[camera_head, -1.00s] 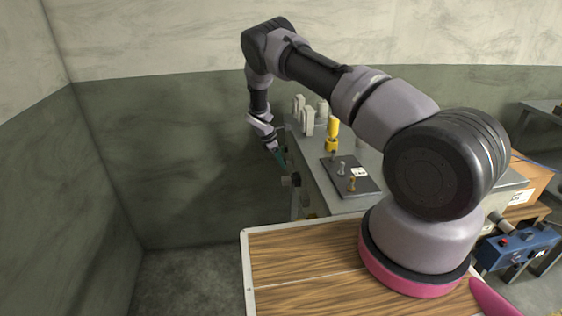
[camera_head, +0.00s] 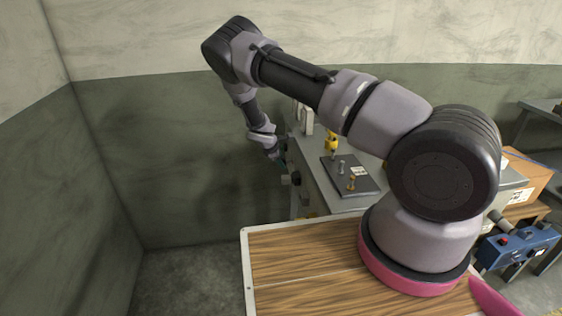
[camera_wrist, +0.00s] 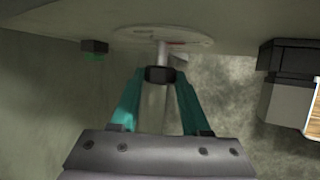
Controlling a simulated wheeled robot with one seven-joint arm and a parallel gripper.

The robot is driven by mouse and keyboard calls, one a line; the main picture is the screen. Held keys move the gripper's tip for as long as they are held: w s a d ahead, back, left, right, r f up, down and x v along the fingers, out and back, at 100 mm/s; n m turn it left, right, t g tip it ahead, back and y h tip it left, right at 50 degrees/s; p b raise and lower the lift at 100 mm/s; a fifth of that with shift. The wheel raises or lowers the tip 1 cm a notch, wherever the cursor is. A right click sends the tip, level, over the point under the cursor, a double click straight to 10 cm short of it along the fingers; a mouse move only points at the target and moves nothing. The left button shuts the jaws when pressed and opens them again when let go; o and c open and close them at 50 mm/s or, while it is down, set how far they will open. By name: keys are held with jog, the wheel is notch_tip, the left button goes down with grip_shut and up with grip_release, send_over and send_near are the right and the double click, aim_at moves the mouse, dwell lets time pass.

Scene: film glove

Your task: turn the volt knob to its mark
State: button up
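The volt knob appears to be the small dark block (camera_wrist: 160,74) on a pale stem in front of a round white plate (camera_wrist: 190,36) with a reddish mark. My gripper (camera_wrist: 161,80) has its two teal fingers on either side of this block. The fingertips look very near it, but I cannot tell whether they press on it. In the head view my gripper (camera_head: 280,160) is at the left face of the grey cabinet (camera_head: 318,186), and the knob there is hidden. The plate's lettering is too small to read.
A dark knob (camera_head: 296,178) sticks out nearer on the cabinet face. A dark panel with small levers (camera_head: 362,185) and a yellow item (camera_head: 331,143) are on top. A small dark block with a green part (camera_wrist: 94,50) is left of the plate. Floor to the left is clear.

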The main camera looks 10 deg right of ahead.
jog(key=o, duration=0.4)
jog(key=v, duration=1)
jog(key=shift+s+a+r, duration=0.1)
jog(key=shift+s+r, duration=0.15)
jog(key=shift+r, duration=0.05)
jog(key=shift+r, duration=0.1)
